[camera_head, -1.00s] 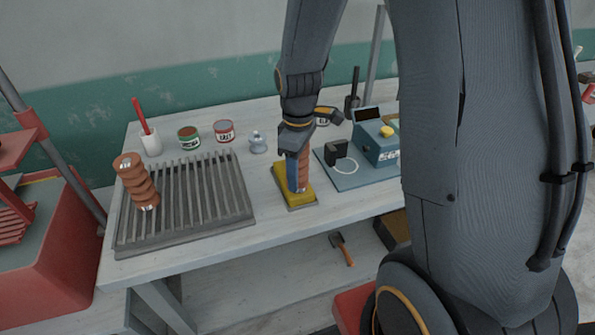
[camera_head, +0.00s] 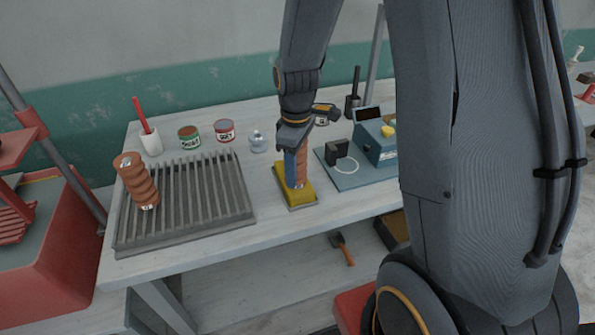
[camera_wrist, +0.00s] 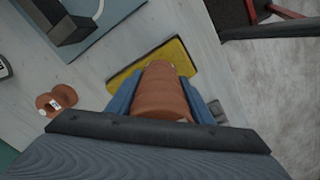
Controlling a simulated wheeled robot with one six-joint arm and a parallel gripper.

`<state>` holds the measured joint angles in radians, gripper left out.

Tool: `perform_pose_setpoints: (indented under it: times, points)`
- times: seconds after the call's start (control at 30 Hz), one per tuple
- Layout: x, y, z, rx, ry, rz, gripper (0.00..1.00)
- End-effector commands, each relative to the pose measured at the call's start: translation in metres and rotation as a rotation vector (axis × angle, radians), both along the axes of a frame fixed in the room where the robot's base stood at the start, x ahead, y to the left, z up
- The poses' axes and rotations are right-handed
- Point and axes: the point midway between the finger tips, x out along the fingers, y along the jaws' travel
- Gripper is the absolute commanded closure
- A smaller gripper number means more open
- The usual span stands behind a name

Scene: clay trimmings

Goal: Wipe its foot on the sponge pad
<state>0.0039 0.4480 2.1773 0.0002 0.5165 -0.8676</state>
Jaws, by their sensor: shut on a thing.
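My gripper (camera_head: 293,168) is shut on a terracotta ribbed clay piece (camera_head: 301,166), held upright over the yellow sponge pad (camera_head: 299,198). The piece's lower end is at the pad's surface; I cannot tell how firmly it touches. In the wrist view the clay piece (camera_wrist: 162,90) sits between the blue fingers (camera_wrist: 165,106), with the yellow pad (camera_wrist: 177,53) beyond it. The piece's foot is hidden there.
The slatted rack (camera_head: 240,205) lies left of the pad. A blue device (camera_head: 374,146) on a blue board (camera_head: 345,180) stands close on the right. Two tins (camera_head: 189,138) (camera_head: 224,132), a glass bottle (camera_head: 258,142) and a white cup (camera_head: 151,143) line the back. Bare bench lies in front.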

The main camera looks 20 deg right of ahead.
Motion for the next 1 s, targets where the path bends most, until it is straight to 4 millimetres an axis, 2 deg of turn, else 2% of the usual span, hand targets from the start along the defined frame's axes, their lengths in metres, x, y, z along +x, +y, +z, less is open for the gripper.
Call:
perform_pose_setpoints:
  times: [1.0]
  points:
    - [0.053, 0.0, 0.0, 0.0, -0.003, 0.0, 0.94]
